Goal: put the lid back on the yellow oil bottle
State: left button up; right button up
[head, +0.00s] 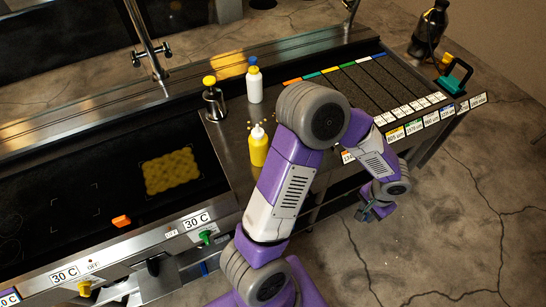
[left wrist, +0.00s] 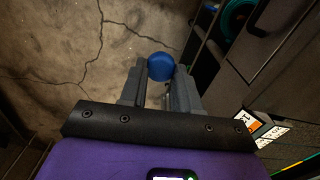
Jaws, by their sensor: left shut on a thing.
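The yellow oil bottle (head: 258,150) stands upright on the counter, with its white nozzle top bare. My left gripper (head: 364,212) hangs over the floor beyond the counter's front edge, to the right of and well apart from the bottle. In the left wrist view, my left gripper (left wrist: 160,82) is shut on a round blue piece (left wrist: 161,66), which looks like a lid. In the head view this piece cannot be made out. My right gripper is not in view.
A white bottle with a blue top (head: 254,85) and a metal dispenser with a yellow top (head: 213,103) stand behind the oil bottle. A yellow food piece (head: 172,172) lies on the dark griddle (head: 110,185). Labelled dark strips (head: 385,85) fill the counter's right side.

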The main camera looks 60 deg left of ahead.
aim_at(258, 141)
jog(key=k, duration=0.65)
jog(key=u, duration=1.7)
